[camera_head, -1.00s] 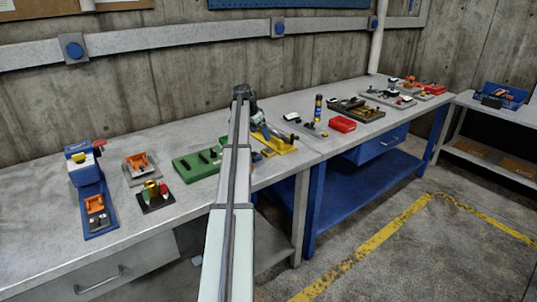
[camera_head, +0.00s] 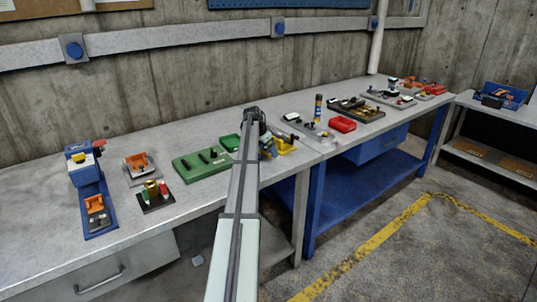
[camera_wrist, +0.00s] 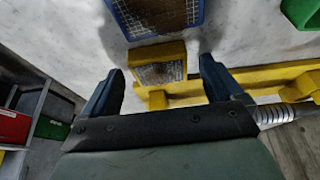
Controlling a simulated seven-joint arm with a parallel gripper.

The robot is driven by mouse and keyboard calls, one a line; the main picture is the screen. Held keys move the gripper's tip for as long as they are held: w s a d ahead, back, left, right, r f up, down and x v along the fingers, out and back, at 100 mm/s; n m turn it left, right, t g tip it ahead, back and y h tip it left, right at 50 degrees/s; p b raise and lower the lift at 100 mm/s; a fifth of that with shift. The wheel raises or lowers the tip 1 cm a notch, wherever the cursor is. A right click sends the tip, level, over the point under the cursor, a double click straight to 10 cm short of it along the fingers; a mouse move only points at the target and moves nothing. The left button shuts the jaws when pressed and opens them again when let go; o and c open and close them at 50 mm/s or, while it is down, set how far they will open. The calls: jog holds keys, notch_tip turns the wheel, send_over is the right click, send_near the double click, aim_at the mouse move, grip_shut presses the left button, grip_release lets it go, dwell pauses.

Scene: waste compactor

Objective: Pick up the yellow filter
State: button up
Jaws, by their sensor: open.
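The yellow filter (camera_wrist: 157,52), a yellow frame around a grey mesh, shows at the middle of the wrist view. A yellow tab extends below it. My gripper (camera_wrist: 161,68) is open, with one dark blue finger left of the filter and the other to its right. A gap shows on each side of the filter, and whether the fingers are down at its height is hard to tell. In the head view my arm covers much of this spot, and the filter cannot be picked out clearly there.
A blue-framed mesh filter (camera_wrist: 155,18) lies just beyond the yellow one. A yellow fixture (camera_wrist: 265,78) is close by the right finger. A green bin (camera_head: 230,142) and a green block tray (camera_head: 203,162) are left of my gripper.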

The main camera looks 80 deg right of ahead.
jog(key=shift+f, duration=0.1)
jog(key=shift+c, duration=0.2)
jog(key=c, duration=1.1)
jog(key=shift+c, duration=0.2)
